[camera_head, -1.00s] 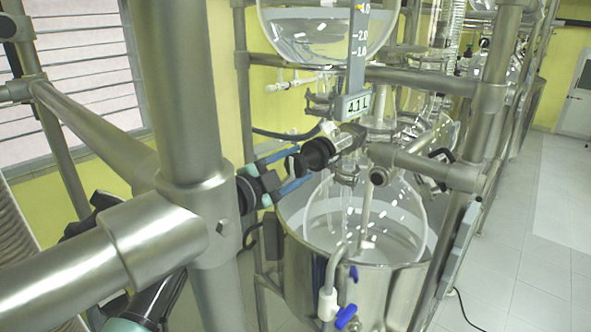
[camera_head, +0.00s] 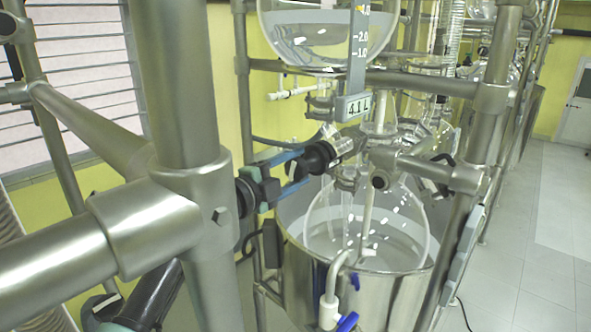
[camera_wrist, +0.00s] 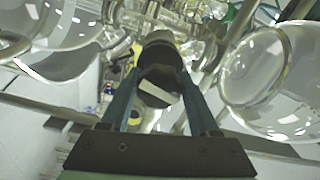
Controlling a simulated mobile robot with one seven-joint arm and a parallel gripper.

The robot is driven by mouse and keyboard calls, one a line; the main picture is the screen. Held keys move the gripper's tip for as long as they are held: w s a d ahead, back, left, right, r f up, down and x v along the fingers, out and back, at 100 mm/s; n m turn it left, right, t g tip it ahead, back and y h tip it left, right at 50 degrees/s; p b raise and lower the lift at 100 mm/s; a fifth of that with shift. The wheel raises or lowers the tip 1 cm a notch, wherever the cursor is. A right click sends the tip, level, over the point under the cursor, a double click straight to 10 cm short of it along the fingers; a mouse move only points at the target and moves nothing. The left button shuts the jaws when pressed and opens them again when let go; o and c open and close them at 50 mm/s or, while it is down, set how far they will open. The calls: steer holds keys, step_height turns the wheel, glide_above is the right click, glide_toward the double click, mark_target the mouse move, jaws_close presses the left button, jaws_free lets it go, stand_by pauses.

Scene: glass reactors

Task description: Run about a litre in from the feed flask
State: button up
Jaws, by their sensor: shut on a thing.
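The feed flask (camera_head: 318,45) is a round clear glass vessel at the top, part-filled with clear liquid. My gripper (camera_head: 305,168) is shut on this knob, with blue-grey fingers either side. In the wrist view the knob (camera_wrist: 160,78) sits between the fingers. The glass reactor (camera_head: 375,225) hangs lower, inside a steel bath (camera_head: 310,275). I cannot tell whether liquid flows.
A thick steel frame post (camera_head: 185,80) and crossbar (camera_head: 80,250) stand close on the left. Another frame post (camera_head: 490,90) is on the right. Open floor (camera_head: 540,240) lies to the right.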

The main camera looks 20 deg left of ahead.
steer(key=o, duration=1.4)
steer(key=shift+s, duration=0.1)
steer(key=shift+b+v, duration=2.05)
steer(key=shift+v, duration=4.35)
